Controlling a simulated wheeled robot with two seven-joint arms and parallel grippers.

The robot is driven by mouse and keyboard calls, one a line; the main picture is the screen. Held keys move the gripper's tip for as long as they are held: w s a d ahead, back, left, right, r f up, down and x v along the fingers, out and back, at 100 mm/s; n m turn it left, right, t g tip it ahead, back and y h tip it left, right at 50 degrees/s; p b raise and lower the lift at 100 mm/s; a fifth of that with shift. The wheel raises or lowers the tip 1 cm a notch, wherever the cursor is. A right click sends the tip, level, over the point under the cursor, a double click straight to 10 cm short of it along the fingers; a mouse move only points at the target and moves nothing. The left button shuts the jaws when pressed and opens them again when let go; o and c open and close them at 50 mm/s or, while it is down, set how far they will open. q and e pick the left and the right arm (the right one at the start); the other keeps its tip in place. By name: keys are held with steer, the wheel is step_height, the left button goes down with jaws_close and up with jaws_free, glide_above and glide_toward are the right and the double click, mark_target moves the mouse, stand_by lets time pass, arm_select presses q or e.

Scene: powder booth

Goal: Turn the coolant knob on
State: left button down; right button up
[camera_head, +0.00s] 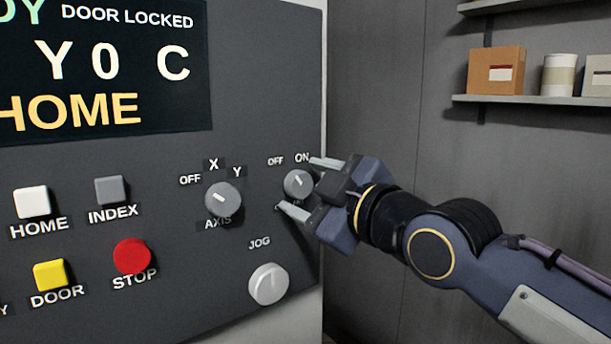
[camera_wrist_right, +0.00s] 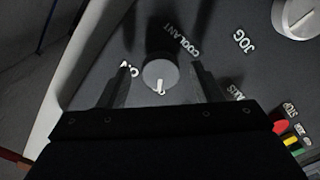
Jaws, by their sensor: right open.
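The coolant knob (camera_head: 298,184) is a small round grey knob at the right side of the dark control panel, below the OFF and ON labels. Its white mark points up-left, towards OFF. In the wrist view the knob (camera_wrist_right: 160,75) shows between the fingers, with the COOLANT label above right and ON at its left. My right gripper (camera_head: 303,187) is open, one finger above and one below the knob in the head view. In the wrist view both fingers (camera_wrist_right: 160,84) look apart from the knob. My left gripper is not in view.
The AXIS knob (camera_head: 223,199) is left of the coolant knob, and the JOG knob (camera_head: 269,284) is below. The red STOP button (camera_head: 132,256) and yellow DOOR button (camera_head: 50,275) are further left. A shelf (camera_head: 540,100) with a box is on the wall at right.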

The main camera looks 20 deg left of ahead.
steer(key=shift+w+a, duration=0.3)
steer(key=shift+a, duration=0.15)
steer(key=shift+c, duration=0.2)
steer(key=c, duration=0.9)
steer(key=shift+c, duration=0.2)
